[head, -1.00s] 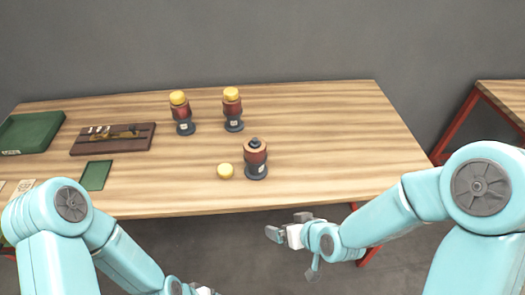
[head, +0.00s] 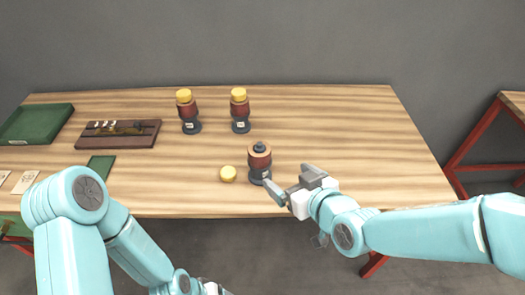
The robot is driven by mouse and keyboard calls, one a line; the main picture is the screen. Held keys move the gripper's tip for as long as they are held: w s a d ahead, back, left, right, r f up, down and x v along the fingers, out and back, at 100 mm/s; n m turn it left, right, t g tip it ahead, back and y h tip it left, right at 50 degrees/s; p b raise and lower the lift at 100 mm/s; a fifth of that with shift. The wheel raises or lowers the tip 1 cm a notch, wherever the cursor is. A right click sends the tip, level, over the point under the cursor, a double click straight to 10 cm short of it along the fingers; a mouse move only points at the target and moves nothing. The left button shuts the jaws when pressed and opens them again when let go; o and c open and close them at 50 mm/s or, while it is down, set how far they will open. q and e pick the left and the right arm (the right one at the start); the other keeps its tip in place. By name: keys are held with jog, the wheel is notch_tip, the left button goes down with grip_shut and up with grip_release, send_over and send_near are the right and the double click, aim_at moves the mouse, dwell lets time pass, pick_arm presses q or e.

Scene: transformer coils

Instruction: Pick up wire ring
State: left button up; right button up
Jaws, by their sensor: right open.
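No separate loose wire ring can be made out clearly. The front coil unit (head: 259,163) stands upright on the table, with a dark base, reddish winding, a tan ring on top and a dark knob in its middle. A yellow round cap (head: 228,174) lies to its left. My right gripper (head: 290,185) is open and empty, just right of the front unit's base, near the table's front edge. It covers part of that base; whether they touch cannot be told. My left gripper (head: 213,288) shows only slightly at the bottom edge, below the table front.
Two coil units with yellow tops, a left one (head: 187,111) and a right one (head: 240,110), stand behind. A brown tool tray (head: 144,141), a green tray (head: 60,115) and a green mat (head: 101,167) are at the left. The wooden table (head: 350,135) is clear on the right.

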aim_at(267, 156)
jog(key=x, duration=0.3)
jog(key=r+x, duration=0.1)
jog(key=x, duration=0.2)
jog(key=p+x, duration=0.1)
jog(key=x, duration=0.2)
jog(key=shift+w+a+r, duration=0.15)
jog(key=shift+w+r, duration=0.15)
jog(key=shift+w, duration=0.1)
jog(key=shift+w+a+f+t, duration=0.2)
jog(key=shift+w+a+t, duration=0.1)
jog(key=shift+w+a, duration=0.15)
jog(key=x, duration=0.2)
jog(key=p+x, duration=0.1)
jog(key=x, duration=0.1)
jog(key=shift+w+a, duration=0.2)
jog(key=shift+a, duration=0.15)
jog(key=shift+w+a+f, duration=0.1)
jog(key=shift+w+f, duration=0.1)
jog(key=shift+w, duration=0.05)
jog(key=c, duration=1.2)
